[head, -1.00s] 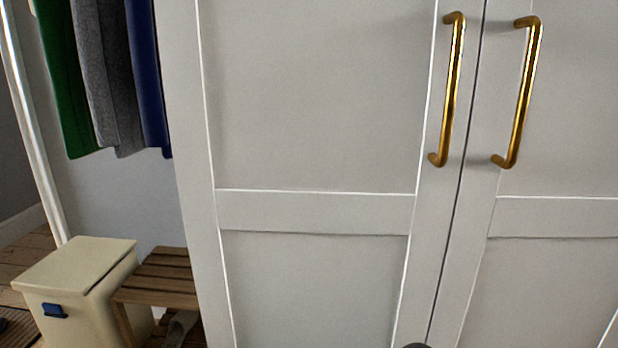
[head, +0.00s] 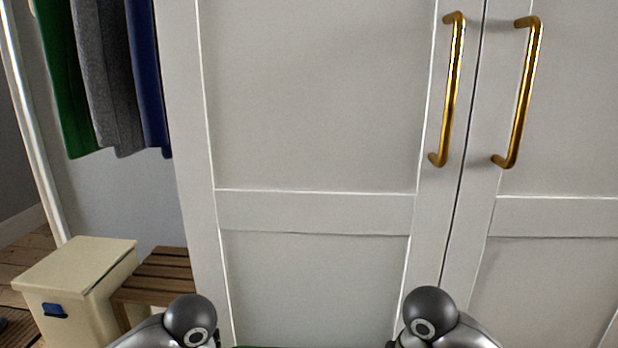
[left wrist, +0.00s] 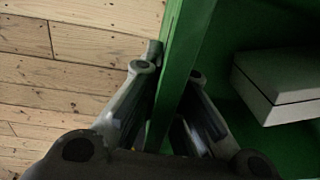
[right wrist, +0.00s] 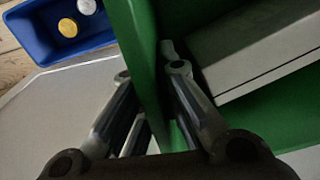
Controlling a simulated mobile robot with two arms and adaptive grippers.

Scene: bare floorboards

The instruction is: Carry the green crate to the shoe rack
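The green crate fills much of the left wrist view (left wrist: 183,60) and the right wrist view (right wrist: 133,35). A pale lidded box (left wrist: 285,85) lies inside it. My left gripper (left wrist: 170,75) has one finger on each side of a crate wall and is closed on it. My right gripper (right wrist: 150,75) likewise grips another part of the crate's wall. In the head view only a thin green strip shows at the bottom edge, between my arms. The slatted wooden shoe rack (head: 160,270) stands at lower left, partly hidden by my left arm.
A cream lidded bin (head: 75,275) stands left of the rack, under hanging clothes (head: 105,80). A closed grey wardrobe (head: 310,110) with brass handles fills the front. The right wrist view shows a blue container (right wrist: 45,35) with a yellow and a silver round thing. Floorboards (left wrist: 70,70) are bare at left.

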